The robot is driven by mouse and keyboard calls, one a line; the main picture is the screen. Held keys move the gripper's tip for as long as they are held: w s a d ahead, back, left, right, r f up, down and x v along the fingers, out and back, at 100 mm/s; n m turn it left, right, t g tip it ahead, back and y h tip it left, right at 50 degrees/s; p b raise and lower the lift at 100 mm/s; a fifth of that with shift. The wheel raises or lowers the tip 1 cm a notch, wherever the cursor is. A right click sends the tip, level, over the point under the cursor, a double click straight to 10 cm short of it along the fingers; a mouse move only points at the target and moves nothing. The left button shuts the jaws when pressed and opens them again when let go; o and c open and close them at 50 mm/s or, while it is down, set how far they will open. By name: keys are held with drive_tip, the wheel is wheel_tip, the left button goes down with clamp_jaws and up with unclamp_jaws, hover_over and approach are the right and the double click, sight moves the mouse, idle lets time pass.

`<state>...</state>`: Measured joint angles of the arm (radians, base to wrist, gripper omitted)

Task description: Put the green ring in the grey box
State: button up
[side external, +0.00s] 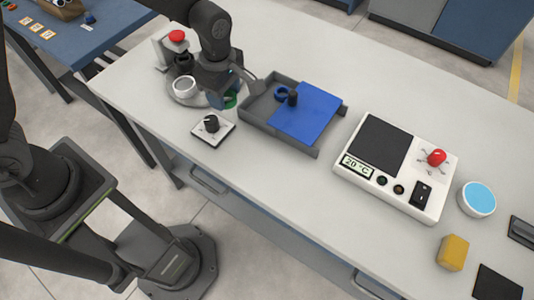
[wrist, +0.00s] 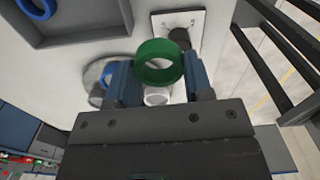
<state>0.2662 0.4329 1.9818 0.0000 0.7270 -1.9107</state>
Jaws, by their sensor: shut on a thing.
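The green ring (wrist: 158,62) is between the blue fingertips of my gripper (wrist: 159,80) in the wrist view. My gripper (side external: 223,97) is shut on it. In the side view a small part of the green ring (side external: 231,101) shows below the fingers; the rest is hidden. My gripper is beside the left end of the grey box (side external: 258,131), outside its wall. The grey box is open at its left part, with a blue ring (side external: 281,94) inside. A blue sliding lid (side external: 306,113) with a black knob covers its right part. The box wall also shows in the wrist view (wrist: 90,38).
A round grey plate (side external: 187,99) with a white ring (side external: 184,84) stands left of my gripper. A white plate with a black knob (side external: 211,124) lies in front. A white hotplate device (side external: 398,167) stands right of the box.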

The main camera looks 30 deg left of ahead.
hover_over(265, 155)
wheel_tip(265, 155, down, 7)
drive_tip(key=shift+r, duration=0.1)
drive_tip(key=shift+d+f, duration=0.1)
drive_tip(key=shift+f, duration=1.8)
drive_tip(key=shift+f, duration=0.15)
drive_tip(key=o, duration=0.9)
drive_tip(key=r, duration=0.9)
drive_tip(key=a+r, duration=0.1)
drive_tip(key=r, duration=0.3)
drive_tip(key=shift+s+r, duration=0.2)
drive_tip(key=shift+r, duration=0.2)
